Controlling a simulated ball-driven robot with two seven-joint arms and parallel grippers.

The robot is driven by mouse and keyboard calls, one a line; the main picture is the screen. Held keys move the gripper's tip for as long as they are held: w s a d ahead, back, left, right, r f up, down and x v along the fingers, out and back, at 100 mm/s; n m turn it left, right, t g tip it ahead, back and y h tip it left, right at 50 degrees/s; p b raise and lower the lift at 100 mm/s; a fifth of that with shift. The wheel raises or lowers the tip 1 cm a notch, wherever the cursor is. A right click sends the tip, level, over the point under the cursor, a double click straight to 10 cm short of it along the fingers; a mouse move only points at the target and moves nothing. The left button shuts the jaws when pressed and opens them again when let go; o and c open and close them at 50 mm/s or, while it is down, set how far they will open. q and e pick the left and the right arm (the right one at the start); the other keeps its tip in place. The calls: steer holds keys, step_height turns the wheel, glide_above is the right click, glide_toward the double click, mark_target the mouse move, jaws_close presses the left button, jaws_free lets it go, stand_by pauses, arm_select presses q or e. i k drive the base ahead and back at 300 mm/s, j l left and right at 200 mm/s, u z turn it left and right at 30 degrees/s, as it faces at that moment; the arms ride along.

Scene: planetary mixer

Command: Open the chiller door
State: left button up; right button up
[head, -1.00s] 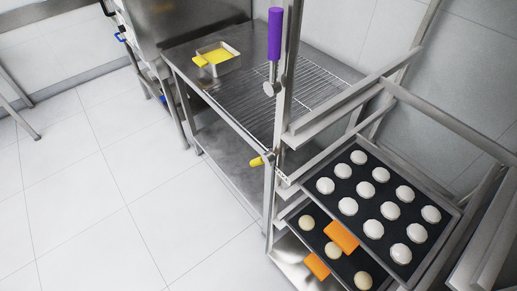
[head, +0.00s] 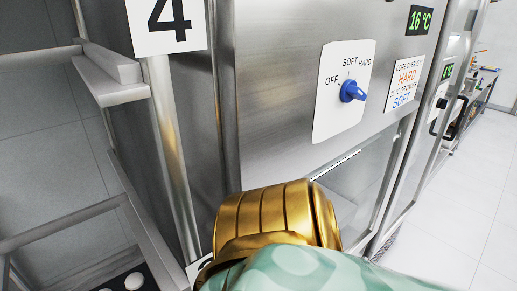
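The chiller is a tall steel cabinet (head: 275,90) in the middle of the head view. Its upper panel has a white plate with a blue knob (head: 353,91) marked OFF, SOFT and HARD, and a green display (head: 420,19) reading 16 °C. Below the panel is a darker, glass-like door (head: 372,180), which appears shut. Its lower part is hidden behind a gold and teal link of my own arm, and I cannot make out its handle. Neither of my grippers is in view.
A metal rack (head: 172,150) with a "4" sign (head: 167,22) stands close on the left, with a tray of white rounds low down. Another steel unit with a black handle (head: 434,127) is to the right. The tiled floor (head: 450,215) at right is clear.

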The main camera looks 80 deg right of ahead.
mark_target(283, 66)
steer(key=l+z, duration=0.15)
steer(key=z, duration=3.35)
